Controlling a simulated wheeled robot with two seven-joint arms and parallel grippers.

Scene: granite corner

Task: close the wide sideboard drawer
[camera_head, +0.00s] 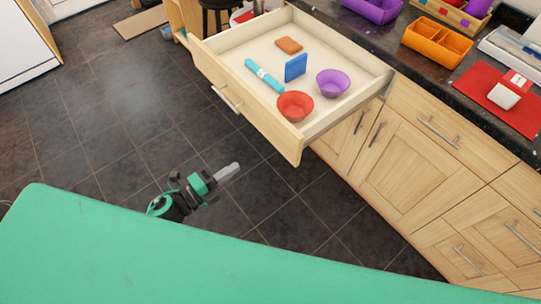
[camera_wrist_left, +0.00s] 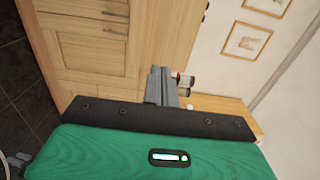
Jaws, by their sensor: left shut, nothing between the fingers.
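The wide sideboard drawer (camera_head: 238,95) is pulled far out, its light wood front facing the lower left with a metal bar handle (camera_head: 226,99). Inside it are a red bowl (camera_head: 295,106), a purple bowl (camera_head: 333,83), a blue upright block (camera_head: 295,67), a rolled light-blue item (camera_head: 264,76) and an orange-brown block (camera_head: 288,45). My left gripper (camera_head: 233,168) is shut and empty, below and in front of the drawer front, apart from it. In the left wrist view, my gripper fingers (camera_wrist_left: 161,85) point toward wooden cabinet fronts (camera_wrist_left: 90,40). My right gripper is in neither view.
The dark granite counter (camera_head: 440,65) holds an orange divided tray (camera_head: 437,42), a purple bin (camera_head: 373,10) and a red mat (camera_head: 520,115). Shut cabinets (camera_head: 405,165) stand right of the drawer. A dark stool (camera_head: 218,8) is behind it. Tiled floor (camera_head: 120,120) lies clear at left.

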